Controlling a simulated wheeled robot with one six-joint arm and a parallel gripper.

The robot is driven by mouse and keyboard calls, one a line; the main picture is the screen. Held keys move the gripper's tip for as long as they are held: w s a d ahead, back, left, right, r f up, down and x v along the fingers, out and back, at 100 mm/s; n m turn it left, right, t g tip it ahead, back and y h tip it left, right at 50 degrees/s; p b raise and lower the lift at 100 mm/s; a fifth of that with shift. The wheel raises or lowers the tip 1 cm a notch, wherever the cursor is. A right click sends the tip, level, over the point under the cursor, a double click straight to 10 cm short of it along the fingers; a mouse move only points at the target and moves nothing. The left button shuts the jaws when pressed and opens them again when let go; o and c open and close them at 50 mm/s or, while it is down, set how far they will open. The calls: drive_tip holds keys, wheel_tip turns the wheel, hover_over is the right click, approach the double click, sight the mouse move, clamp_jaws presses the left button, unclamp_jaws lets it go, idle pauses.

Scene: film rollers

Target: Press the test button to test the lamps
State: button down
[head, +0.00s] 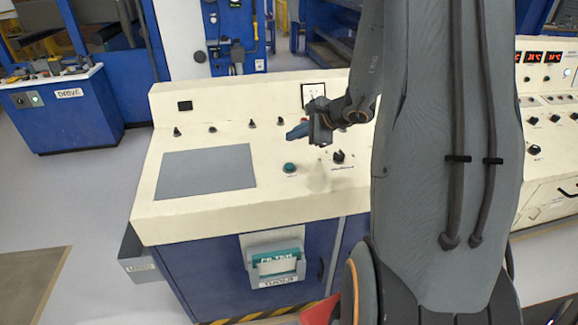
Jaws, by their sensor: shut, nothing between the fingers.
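The cream control desk (185,217) stands in front of me, with a round green button (290,168) on its sloping top. The button's label is too small to read, so I cannot tell whether it is the test button. My gripper (318,128) is over the back part of the desk, up and to the right of the green button in the picture, apart from it. It is shut and holds nothing. A small blue piece (298,130) shows at its left side; I cannot tell what it is. My arm hides the desk's right part.
A black knob (338,157) stands right of the green button. Several small switches (212,128) line the back of the top. A grey flat panel (205,172) fills its left. A second console (545,100) with red displays stands at right, a blue DRIVE cabinet (62,115) at left.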

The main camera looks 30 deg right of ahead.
drive_tip(key=shift+f, duration=0.1)
drive_tip(key=b, duration=0.4)
hover_over(293, 168)
wheel_tip(293, 168, down, 7)
drive_tip(key=shift+r, duration=0.1)
drive_tip(key=shift+f+b, duration=0.85)
drive_tip(key=shift+f, duration=0.05)
drive_tip(key=shift+f+b, duration=0.9)
drive_tip(key=shift+b, duration=0.45)
idle(1.8)
drive_tip(key=shift+r, duration=0.15)
drive_tip(key=shift+r+p, duration=0.4)
drive_tip(key=shift+r, duration=0.4)
drive_tip(key=shift+s+a+r+p, duration=0.15)
drive_tip(key=shift+r+p, duration=0.55)
drive_tip(key=shift+r, duration=0.55)
drive_tip(key=shift+s+d+r+p, duration=0.1)
drive_tip(key=shift+r+p, duration=0.55)
drive_tip(key=shift+r, duration=0.55)
